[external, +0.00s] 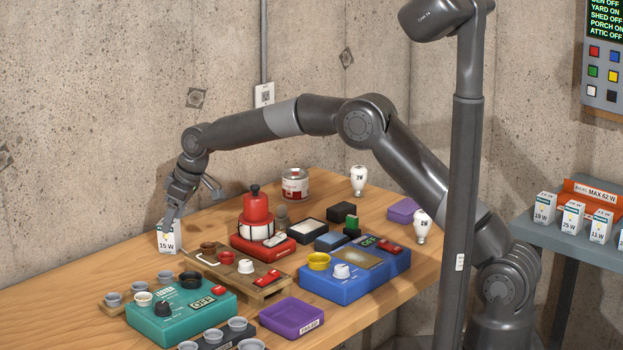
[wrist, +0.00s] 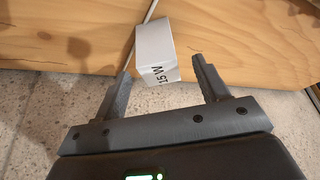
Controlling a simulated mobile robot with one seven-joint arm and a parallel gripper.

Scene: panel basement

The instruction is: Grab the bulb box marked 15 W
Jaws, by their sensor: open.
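A white bulb box marked 15 W (external: 167,240) stands on the wooden table at the far left, near the wall. In the wrist view the same box (wrist: 155,48) shows its top and a side with "W" lettering, lying ahead of and between the fingertips. My gripper (external: 176,212) is right at the box's upper part in the external view, pointing down. In the wrist view my gripper (wrist: 161,75) is open, with one finger on each side of the box's near end and gaps visible beside it. The far end of the box is out of reach of the fingers.
Several similar bulb boxes (external: 571,216) stand on the grey shelf at right, by a "MAX 62 W" sign (external: 592,192). A wooden rack (external: 240,285), a teal device (external: 180,318) and a red lantern (external: 256,215) crowd the table right of the box. The left tabletop is clear.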

